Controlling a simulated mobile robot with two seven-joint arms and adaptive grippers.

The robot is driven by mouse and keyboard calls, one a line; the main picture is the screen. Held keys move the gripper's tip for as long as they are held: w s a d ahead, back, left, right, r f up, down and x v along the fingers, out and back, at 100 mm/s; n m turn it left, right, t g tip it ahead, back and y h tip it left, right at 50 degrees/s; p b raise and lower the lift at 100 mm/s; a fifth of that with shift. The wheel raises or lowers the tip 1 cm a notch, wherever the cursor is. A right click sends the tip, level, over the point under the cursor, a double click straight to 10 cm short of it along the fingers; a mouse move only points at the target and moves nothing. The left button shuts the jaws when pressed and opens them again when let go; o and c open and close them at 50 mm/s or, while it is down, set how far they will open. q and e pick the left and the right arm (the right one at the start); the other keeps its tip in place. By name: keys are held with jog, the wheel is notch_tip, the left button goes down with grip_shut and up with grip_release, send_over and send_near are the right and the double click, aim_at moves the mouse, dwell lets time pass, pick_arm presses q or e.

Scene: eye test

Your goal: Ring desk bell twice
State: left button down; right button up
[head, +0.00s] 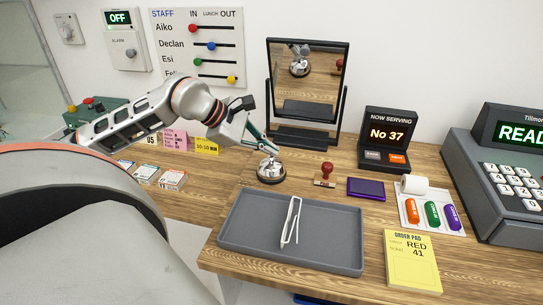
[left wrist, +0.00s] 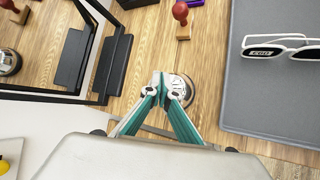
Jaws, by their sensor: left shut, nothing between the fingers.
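The desk bell (head: 271,174) is a silver dome on a dark base, standing upright on the wooden counter behind the grey tray. It also shows in the left wrist view (left wrist: 188,92), partly hidden behind my fingertips. My left gripper (head: 268,150) is shut and empty, with its teal fingers pointing down at the top of the bell. In the left wrist view the closed fingertips (left wrist: 163,84) overlap the bell's dome. I cannot tell whether they touch it. My right gripper is in neither view.
A grey tray (head: 235,235) holding white glasses (head: 291,222) lies in front of the bell. A framed mirror (head: 345,98) stands behind it. A red-handled stamp (head: 326,174) and purple ink pad (head: 366,189) are to its right. A cash register (head: 475,190) stands far right.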

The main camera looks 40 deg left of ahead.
aim_at(269, 157)
pick_arm(q)
jog(key=shift+f, duration=0.2)
jog(key=shift+r, duration=0.15)
dwell(0.3)
jog(key=shift+r+p, duration=0.35)
jog(key=shift+r, duration=0.4)
jog(key=shift+r+p, duration=1.3)
jog(key=shift+r, duration=1.25)
